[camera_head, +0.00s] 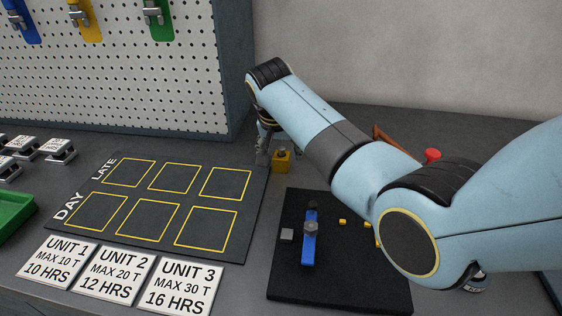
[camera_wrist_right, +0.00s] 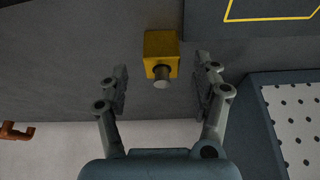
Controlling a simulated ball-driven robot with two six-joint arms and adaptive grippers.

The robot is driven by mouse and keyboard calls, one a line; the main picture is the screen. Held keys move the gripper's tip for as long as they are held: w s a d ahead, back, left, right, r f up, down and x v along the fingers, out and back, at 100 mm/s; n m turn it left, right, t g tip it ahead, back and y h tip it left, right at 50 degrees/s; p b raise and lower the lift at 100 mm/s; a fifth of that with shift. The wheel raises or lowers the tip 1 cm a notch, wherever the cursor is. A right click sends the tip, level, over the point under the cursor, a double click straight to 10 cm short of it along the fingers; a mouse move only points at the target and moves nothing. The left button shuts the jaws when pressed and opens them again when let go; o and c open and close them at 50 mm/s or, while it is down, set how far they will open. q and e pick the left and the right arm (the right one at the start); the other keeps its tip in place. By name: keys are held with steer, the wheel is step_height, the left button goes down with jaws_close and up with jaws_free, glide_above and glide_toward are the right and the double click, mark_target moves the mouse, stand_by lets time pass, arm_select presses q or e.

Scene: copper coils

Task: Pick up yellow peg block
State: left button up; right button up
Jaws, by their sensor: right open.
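The yellow peg block (camera_head: 281,162) stands on the grey table, just right of the dark mat's far right corner. It is a small yellow cube with a grey peg on top. In the right wrist view the yellow peg block (camera_wrist_right: 161,47) lies ahead, with its peg between the finger tips. My right gripper (camera_head: 264,150) is beside the block in the head view, partly hidden by my arm. In the wrist view my right gripper (camera_wrist_right: 160,84) is open, with a finger on each side and gaps to the peg. My left gripper is not in view.
The dark mat (camera_head: 177,227) with yellow squares lies left of the block. A black pad (camera_head: 288,275) holds a blue tool (camera_head: 309,235) and small pieces. A pegboard (camera_head: 120,80) stands behind; a green tray (camera_head: 12,215) is at far left.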

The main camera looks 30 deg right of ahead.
steer(key=x, duration=0.3)
steer(key=shift+w, duration=0.2)
jaws_close()
stand_by(0.3)
